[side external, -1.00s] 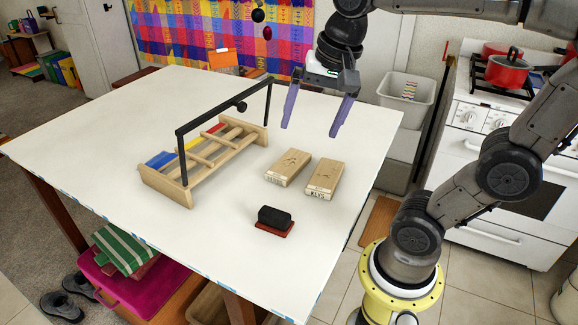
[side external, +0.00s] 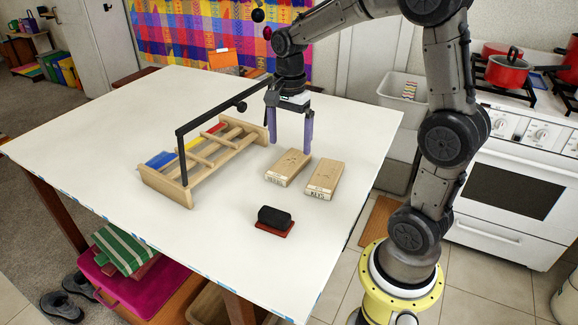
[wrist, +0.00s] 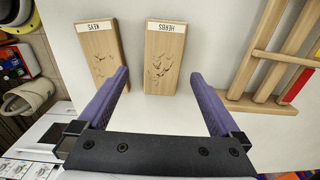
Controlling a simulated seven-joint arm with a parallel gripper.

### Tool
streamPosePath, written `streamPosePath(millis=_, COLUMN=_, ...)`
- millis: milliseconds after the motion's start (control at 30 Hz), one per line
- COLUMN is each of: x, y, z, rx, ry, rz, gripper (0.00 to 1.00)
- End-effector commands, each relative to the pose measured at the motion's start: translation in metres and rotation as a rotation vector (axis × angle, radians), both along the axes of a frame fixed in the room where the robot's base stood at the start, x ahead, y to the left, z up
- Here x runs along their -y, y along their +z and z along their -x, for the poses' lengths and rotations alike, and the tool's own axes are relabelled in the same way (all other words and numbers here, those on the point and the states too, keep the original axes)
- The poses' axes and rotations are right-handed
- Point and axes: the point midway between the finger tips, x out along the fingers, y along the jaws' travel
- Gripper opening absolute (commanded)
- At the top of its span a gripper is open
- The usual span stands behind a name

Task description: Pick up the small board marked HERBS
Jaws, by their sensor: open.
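The small wooden board marked HERBS (wrist: 163,62) lies flat on the table, its white label at the far end in the wrist view. In the side view it is the left of two boards (side external: 285,172). The board marked KEYS (wrist: 98,45) lies beside it with a gap; it also shows in the side view (side external: 322,180). My gripper (side external: 290,148) is open and empty, pointing down above the far end of the HERBS board. In the wrist view the purple fingers (wrist: 159,76) appear on either side of the HERBS board, the left one overlapping the KEYS board's edge.
A wooden rack (side external: 187,187) with coloured strips stands left of the boards. A black bar (side external: 222,113) with a knob rises over it, near my gripper. A black block (side external: 273,215) on a red base (side external: 272,229) lies in front. The table's right side (side external: 365,130) is clear.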

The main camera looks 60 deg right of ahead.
Motion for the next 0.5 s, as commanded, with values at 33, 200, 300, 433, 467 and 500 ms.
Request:
streamPosePath(millis=33, x=0.0, y=-0.006, z=0.001, rx=-0.003, ry=0.0, rz=-0.001, gripper=1.0)
streamPosePath(millis=200, x=0.0, y=-0.015, z=0.0, rx=-0.001, ry=0.001, rz=0.0, gripper=1.0)
streamPosePath(millis=300, x=0.002, y=-0.026, z=-0.001, rx=-0.003, ry=0.0, rz=-0.001, gripper=1.0)
streamPosePath(millis=433, x=0.005, y=-0.045, z=-0.004, rx=-0.003, ry=-0.001, rz=-0.001, gripper=1.0)
streamPosePath(millis=467, x=0.005, y=-0.049, z=-0.004, rx=-0.002, ry=0.0, rz=-0.001, gripper=1.0)
streamPosePath(millis=500, x=0.005, y=-0.054, z=-0.004, rx=-0.003, ry=0.0, rz=-0.001, gripper=1.0)
